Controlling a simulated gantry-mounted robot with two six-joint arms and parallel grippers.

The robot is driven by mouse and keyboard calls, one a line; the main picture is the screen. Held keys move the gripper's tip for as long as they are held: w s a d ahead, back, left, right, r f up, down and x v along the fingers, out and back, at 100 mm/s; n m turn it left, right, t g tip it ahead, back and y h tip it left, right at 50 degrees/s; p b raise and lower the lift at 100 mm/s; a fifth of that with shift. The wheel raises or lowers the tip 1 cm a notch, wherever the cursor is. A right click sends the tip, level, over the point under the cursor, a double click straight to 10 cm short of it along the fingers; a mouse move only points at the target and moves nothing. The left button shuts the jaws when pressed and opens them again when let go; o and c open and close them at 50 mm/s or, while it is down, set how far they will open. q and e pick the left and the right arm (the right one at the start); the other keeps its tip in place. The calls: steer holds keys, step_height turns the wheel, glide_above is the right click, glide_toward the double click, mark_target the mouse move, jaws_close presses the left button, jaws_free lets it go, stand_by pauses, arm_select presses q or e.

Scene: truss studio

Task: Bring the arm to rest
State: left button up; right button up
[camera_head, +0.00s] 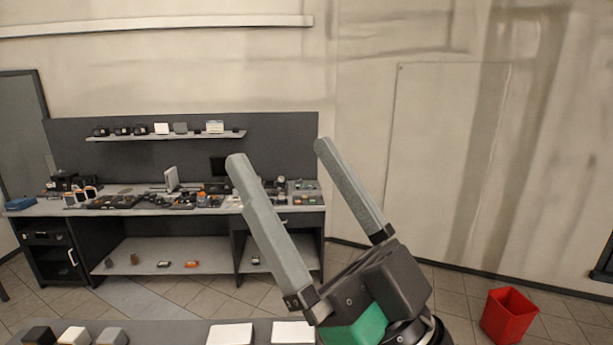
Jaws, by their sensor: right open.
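My right gripper (281,153) is large in the middle of the head view. Its two long grey fingers point up and to the left. They stand wide apart with nothing between them, so it is open and empty. It is raised above the near table (170,326), whose edge shows along the bottom of the view. My left gripper is not in view.
On the near table stand small blocks, dark (39,336), white (74,336) and grey (112,337), and two white flat pieces (229,334). A cluttered workbench (150,211) stands along the back wall. A red bin (508,316) is on the floor at right.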

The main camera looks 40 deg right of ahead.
steer(key=shift+s+a+r+t+y, duration=0.1)
steer(key=shift+s+r+t+y, duration=0.2)
steer(key=shift+s+r, duration=0.3)
steer(key=shift+w+r+p, duration=0.1)
steer(key=shift+r+p, duration=2.3)
steer(key=shift+p, duration=0.1)
